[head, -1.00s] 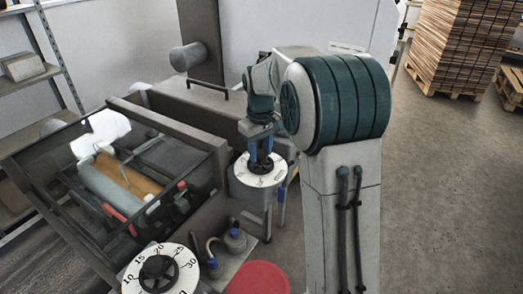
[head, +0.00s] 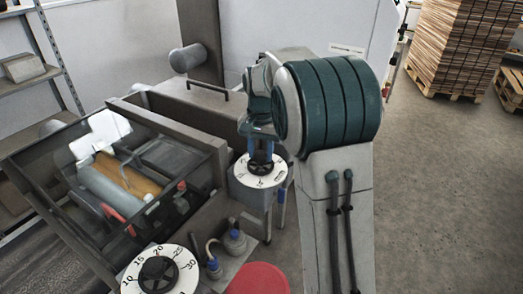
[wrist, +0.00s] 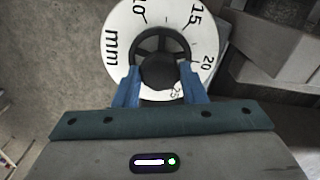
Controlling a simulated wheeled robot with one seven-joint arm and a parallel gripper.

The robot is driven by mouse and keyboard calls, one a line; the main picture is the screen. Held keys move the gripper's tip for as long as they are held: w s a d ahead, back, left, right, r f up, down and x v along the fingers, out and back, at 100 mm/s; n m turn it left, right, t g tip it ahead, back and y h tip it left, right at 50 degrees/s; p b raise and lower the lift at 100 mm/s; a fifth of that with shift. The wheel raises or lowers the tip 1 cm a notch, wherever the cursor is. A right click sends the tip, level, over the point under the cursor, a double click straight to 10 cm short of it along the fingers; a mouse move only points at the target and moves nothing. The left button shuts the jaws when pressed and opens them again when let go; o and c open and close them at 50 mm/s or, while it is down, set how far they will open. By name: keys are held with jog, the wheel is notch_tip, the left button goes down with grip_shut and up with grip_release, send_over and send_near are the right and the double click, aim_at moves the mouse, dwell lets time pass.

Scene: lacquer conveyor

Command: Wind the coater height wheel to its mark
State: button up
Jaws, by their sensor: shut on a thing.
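In the wrist view the dial (wrist: 120,30) shows 10, 15, 20, 25 and "mm" around a dark spoked hub (wrist: 160,70). My gripper (wrist: 160,88) has its blue fingers shut on the hub, one on each side, from above. In the head view my gripper (head: 262,152) stands upright over the dial and hides part of it. I cannot make out the mark in either view.
A second dial (head: 158,274), numbered 10 to 30, is at the front. The coater's open frame (head: 110,180) with rollers is at the left. Open floor (head: 430,190) lies at the right.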

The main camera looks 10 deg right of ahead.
aim_at(261, 154)
jog(key=m, duration=0.5)
jog(key=shift+m, duration=0.3)
jog(key=shift+m+p, duration=0.45)
jog(key=shift+m, duration=1.85)
jog(key=o, duration=1)
jog(key=shift+r, duration=0.15)
notch_tip(261, 154, up, 14)
jog(key=shift+f+b, duration=0.2)
jog(key=shift+b, duration=0.35)
